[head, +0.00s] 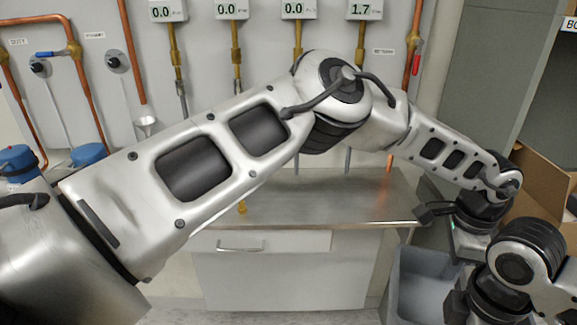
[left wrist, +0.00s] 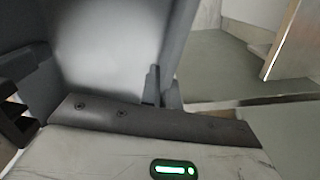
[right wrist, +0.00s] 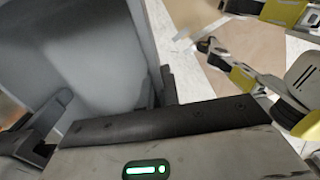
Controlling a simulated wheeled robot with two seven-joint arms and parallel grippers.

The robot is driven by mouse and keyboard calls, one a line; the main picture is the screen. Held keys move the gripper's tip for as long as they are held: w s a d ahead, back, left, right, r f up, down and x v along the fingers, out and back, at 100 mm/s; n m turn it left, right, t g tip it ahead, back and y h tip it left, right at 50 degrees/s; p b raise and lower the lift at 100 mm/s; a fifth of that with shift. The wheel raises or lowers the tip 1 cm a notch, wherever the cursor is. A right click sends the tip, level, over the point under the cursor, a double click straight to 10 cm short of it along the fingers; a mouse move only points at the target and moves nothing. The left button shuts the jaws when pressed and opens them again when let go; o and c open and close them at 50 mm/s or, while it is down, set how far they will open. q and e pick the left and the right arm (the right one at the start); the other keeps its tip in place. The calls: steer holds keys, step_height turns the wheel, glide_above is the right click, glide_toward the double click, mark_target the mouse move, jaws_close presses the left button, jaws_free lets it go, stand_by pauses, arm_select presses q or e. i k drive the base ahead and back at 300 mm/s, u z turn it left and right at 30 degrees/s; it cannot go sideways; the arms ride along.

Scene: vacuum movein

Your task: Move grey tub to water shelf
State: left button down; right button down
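The grey tub (head: 413,282) is at the lower right of the head view, in front of the bench's right end. Its grey walls also fill the upper left of the left wrist view (left wrist: 110,40) and of the right wrist view (right wrist: 85,45). My left gripper (left wrist: 164,92) appears shut on one tub wall, a narrow finger on each side. My right gripper (right wrist: 160,88) appears shut on another wall in the same way. In the head view the fingertips are mostly hidden. I cannot tell what the tub rests on or which surface is the water shelf.
A metal-topped bench (head: 335,208) with a drawer (head: 262,242) stands against the wall under gauges and copper pipes. A cardboard box (head: 540,190) stands at the right. Blue-topped containers (head: 18,160) are at the left. Yellow-and-grey parts (right wrist: 243,78) show over the floor.

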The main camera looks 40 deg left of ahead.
mark_target(344, 200)
steer(key=u, duration=0.85)
steer(key=i, duration=1)
